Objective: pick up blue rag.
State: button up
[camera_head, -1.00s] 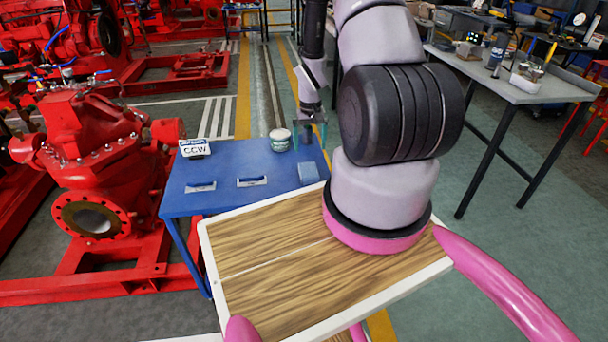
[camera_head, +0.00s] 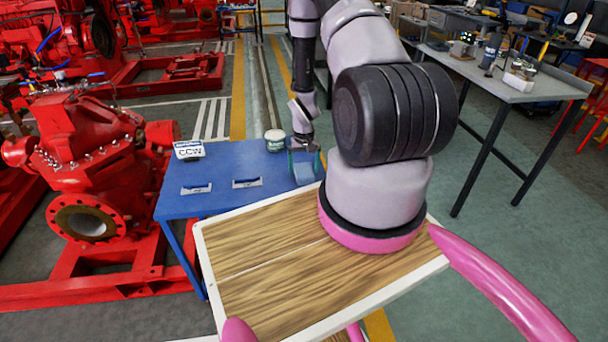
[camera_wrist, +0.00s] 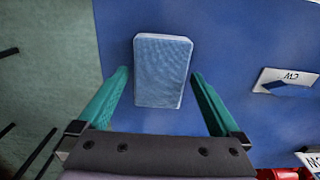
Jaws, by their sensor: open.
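The blue rag (camera_wrist: 162,70) is a light blue, textured, folded rectangle lying on the blue table (camera_wrist: 225,40). In the head view the rag (camera_head: 304,174) lies near the table's right edge, partly behind my gripper. My gripper (camera_wrist: 161,80) is open, with green fingers on either side of the rag in the wrist view. The fingers appear above the rag, and I see no contact. In the head view my gripper (camera_head: 304,160) is over the right end of the table.
A small jar (camera_head: 275,141) stands close to the left of my gripper. A red pump (camera_head: 85,160) stands left of the table.

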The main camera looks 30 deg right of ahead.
aim_at(304, 170)
jog(key=c, duration=1.2)
jog(key=shift+r, duration=0.1)
notch_tip(304, 170, up, 10)
